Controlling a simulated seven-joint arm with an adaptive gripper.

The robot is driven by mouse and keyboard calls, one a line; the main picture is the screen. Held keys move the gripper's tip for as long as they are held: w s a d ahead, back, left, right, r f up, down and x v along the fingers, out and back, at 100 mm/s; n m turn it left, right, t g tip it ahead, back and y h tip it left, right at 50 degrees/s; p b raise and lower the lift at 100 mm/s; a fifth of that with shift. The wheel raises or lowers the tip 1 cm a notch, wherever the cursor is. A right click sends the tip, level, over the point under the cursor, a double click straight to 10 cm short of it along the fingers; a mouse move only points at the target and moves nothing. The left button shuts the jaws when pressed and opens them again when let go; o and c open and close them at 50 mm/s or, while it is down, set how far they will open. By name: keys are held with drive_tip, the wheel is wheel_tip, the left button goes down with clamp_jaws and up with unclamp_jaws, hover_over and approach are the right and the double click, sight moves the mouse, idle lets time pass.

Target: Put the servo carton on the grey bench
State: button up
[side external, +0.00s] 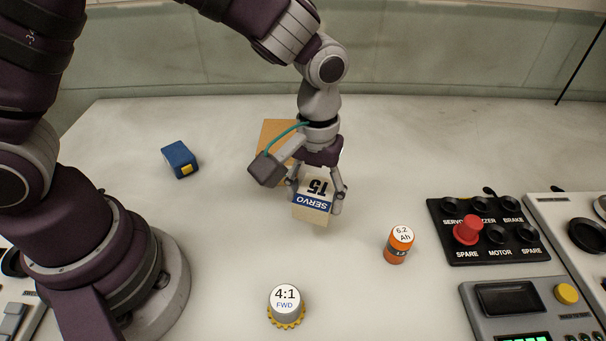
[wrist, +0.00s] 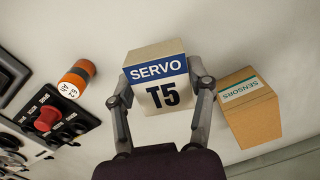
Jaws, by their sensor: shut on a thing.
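The servo carton (side external: 313,200) is a cream box with a blue band reading SERVO and the mark T5. My gripper (side external: 317,197) is shut on it, with one finger on each side. In the wrist view the carton (wrist: 160,80) sits between both fingertips of my gripper (wrist: 161,84). The label reads upside down in the side view. I cannot tell for sure whether the carton's underside touches the bench or hangs just above it. The grey bench (side external: 220,250) is the pale surface beneath everything.
A brown SENSORS carton (wrist: 250,112) stands close beside my gripper, partly hidden behind it in the side view (side external: 274,134). An orange battery (side external: 398,246), a 4:1 gear piece (side external: 286,307), a blue block (side external: 180,159) and a black switch panel (side external: 490,245) stand around. The front middle has free room.

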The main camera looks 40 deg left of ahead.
drive_tip(key=shift+g+h, duration=0.3)
drive_tip(key=shift+g, duration=0.2)
wheel_tip(320, 180, up, 8)
drive_tip(key=shift+w+r, duration=0.1)
drive_tip(key=shift+r, duration=0.15)
drive_tip(key=shift+d+f+g, duration=0.1)
drive_tip(key=shift+f+g, duration=0.2)
drive_tip(key=s+d+f+n+g+h, duration=0.1)
drive_tip(key=d+f+h, duration=0.1)
drive_tip(key=s+d+f+n+g+h, duration=0.2)
drive_tip(key=d+f, duration=0.1)
drive_tip(key=s+d+f+n+g+h, duration=0.1)
drive_tip(key=d+f+g+h, duration=0.1)
drive_tip(key=d+f+h, duration=0.1)
drive_tip(key=shift+s+d+f+n, duration=0.15)
drive_tip(key=shift+s+f+n, duration=0.15)
drive_tip(key=shift+s, duration=0.1)
drive_tip(key=d+r+n+t+h, duration=0.5)
drive_tip(key=r+n+t+h, duration=0.1)
drive_tip(key=r+n+h, duration=0.25)
drive_tip(key=h, duration=0.2)
hover_over(370, 317)
wheel_tip(370, 317, down, 3)
drive_tip(key=shift+t, duration=0.3)
wheel_tip(370, 317, down, 11)
drive_tip(key=shift+r, duration=0.1)
